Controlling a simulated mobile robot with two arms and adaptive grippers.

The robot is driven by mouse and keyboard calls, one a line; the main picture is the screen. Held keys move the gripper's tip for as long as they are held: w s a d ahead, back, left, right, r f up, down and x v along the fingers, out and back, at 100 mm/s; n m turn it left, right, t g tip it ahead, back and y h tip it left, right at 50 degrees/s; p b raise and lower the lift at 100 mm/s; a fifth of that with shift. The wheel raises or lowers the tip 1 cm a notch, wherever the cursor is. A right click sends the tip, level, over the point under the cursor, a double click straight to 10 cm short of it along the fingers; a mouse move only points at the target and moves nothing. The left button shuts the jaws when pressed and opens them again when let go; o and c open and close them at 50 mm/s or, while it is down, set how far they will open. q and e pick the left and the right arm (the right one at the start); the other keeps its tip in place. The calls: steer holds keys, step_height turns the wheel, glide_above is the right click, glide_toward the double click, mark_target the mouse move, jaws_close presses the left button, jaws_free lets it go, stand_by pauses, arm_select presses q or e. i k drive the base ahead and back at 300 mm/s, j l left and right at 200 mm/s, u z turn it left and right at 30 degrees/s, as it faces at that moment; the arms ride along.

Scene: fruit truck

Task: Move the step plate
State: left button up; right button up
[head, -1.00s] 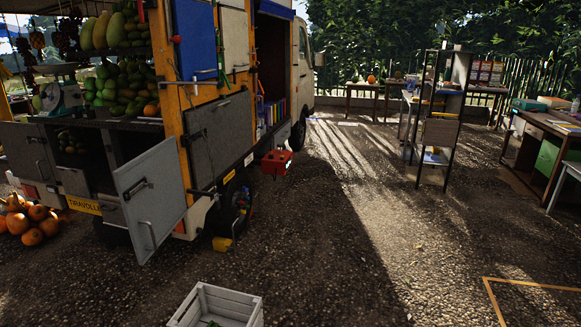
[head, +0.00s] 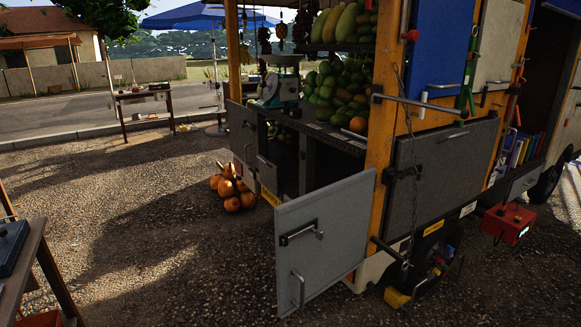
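I cannot pick out a step plate with certainty. The fruit truck (head: 378,150) stands at the right with its side doorway at the far right. A grey panel (head: 524,184) sits low under that doorway, and I cannot tell whether it is the step plate. A red box (head: 508,224) is just below it. A small yellow block (head: 397,297) is low by the truck's rear corner. Neither of my grippers is in view.
A grey lower door (head: 325,240) of the truck stands swung open into the space behind it. Pumpkins (head: 233,190) are heaped on the ground beside the truck. A table (head: 30,262) is at the left edge. The gravel (head: 160,240) between is clear.

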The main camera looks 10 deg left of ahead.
mark_target(268, 172)
steer(key=i+j+u, duration=0.15)
steer(key=i+u, duration=0.2)
steer(key=i+j+u, duration=0.1)
steer(key=i+u, duration=0.2)
steer(key=i, duration=0.15)
steer(key=i+u, duration=0.35)
steer(key=i+j+z, duration=0.2)
steer(key=i+z, duration=0.3)
steer(key=i+j+z, duration=0.35)
steer(key=z, duration=0.15)
steer(key=i+j+z, duration=0.5)
